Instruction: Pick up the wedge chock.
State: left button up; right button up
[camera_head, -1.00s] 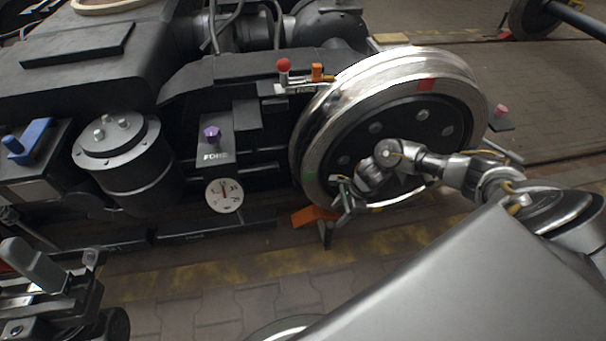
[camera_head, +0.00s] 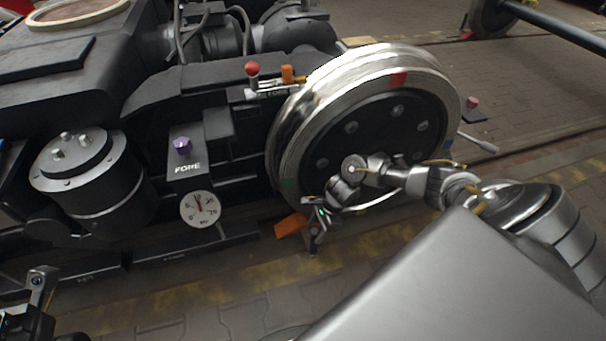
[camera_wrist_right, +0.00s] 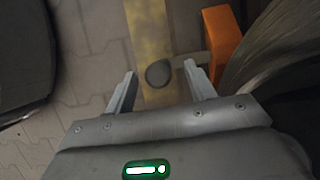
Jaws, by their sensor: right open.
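The orange wedge chock (camera_head: 290,224) sits on the floor against the lower left of the bright steel wheel (camera_head: 292,135). It shows at the upper right of the right wrist view (camera_wrist_right: 221,45), with a grey bar ending in a dark round knob (camera_wrist_right: 158,73). My right gripper (camera_head: 313,246) is beside the chock in the head view and partly covers it. In the wrist view its two fingers (camera_wrist_right: 160,80) are apart, with the knob between them near the tips and not visibly clamped. Part of my left gripper (camera_head: 38,285) shows at the lower left edge; its jaws are unclear.
The dark bogie frame, with a round gauge (camera_head: 200,209) and a purple knob (camera_head: 183,146), stands left of the wheel. A pink-topped block (camera_head: 473,104) lies beyond the wheel. Paved floor with a worn yellow stripe (camera_head: 215,290) is clear in front.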

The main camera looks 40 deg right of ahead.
aim_at(312, 236)
jog(key=b+x, duration=0.1)
jog(key=x, duration=0.3)
jog(key=shift+s, duration=0.15)
grip_shut()
